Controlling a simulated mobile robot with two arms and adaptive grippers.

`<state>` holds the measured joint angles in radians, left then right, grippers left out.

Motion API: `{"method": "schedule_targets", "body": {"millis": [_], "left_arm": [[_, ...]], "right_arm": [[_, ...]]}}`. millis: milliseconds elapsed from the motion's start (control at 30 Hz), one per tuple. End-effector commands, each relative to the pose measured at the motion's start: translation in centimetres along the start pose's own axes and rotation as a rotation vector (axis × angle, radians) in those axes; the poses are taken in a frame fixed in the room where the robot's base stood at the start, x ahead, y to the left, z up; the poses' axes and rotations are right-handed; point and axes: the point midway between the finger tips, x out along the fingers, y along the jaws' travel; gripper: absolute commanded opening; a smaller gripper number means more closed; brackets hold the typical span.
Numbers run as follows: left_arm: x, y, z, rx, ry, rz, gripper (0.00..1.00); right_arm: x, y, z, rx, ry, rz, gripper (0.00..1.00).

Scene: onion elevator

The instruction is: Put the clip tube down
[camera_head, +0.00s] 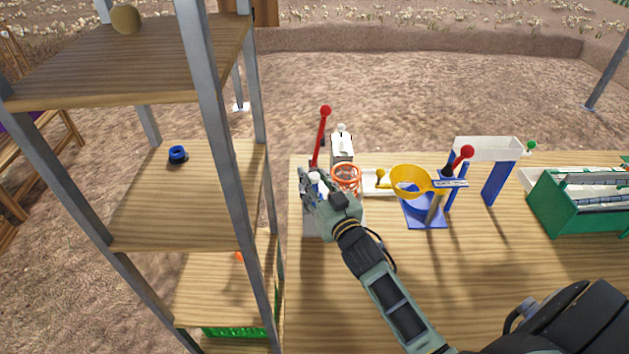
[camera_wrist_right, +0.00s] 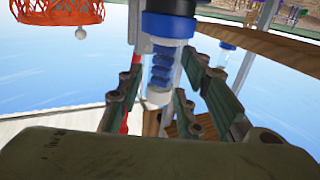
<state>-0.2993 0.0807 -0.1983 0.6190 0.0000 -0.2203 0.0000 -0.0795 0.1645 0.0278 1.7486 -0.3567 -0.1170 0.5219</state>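The clip tube (camera_wrist_right: 163,68) is clear with a blue cap and blue pieces inside, in the middle of the right wrist view. My right gripper (camera_wrist_right: 165,95) has a finger on each side of it, close against its walls, and appears shut on it. In the head view my right gripper (camera_head: 312,185) is at the left end of the wooden table (camera_head: 480,265), beside the red lever (camera_head: 324,130). The tube is mostly hidden by the hand there, and I cannot tell whether it touches anything below. My left gripper is not in view.
An orange basket (camera_head: 346,178), a yellow funnel (camera_head: 411,181) on a blue stand and a white trough (camera_head: 487,148) line the table's back. A green crate (camera_head: 580,210) stands at right. A shelf rack (camera_head: 185,205) stands left of the table. The table front is clear.

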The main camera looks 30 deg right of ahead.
Motion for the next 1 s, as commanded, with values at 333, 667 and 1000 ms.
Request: {"method": "schedule_targets", "body": {"millis": [333,667,1000], "left_arm": [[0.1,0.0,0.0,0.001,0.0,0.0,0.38],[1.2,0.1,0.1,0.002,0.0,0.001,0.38],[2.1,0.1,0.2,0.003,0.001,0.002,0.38]], "right_arm": [[-0.2,0.0,0.0,0.0,0.0,0.0,0.37],[-5.7,0.0,0.4,0.0,-0.004,0.0,0.37],[-11.3,0.0,0.1,0.0,-0.001,0.0,0.37]]}}
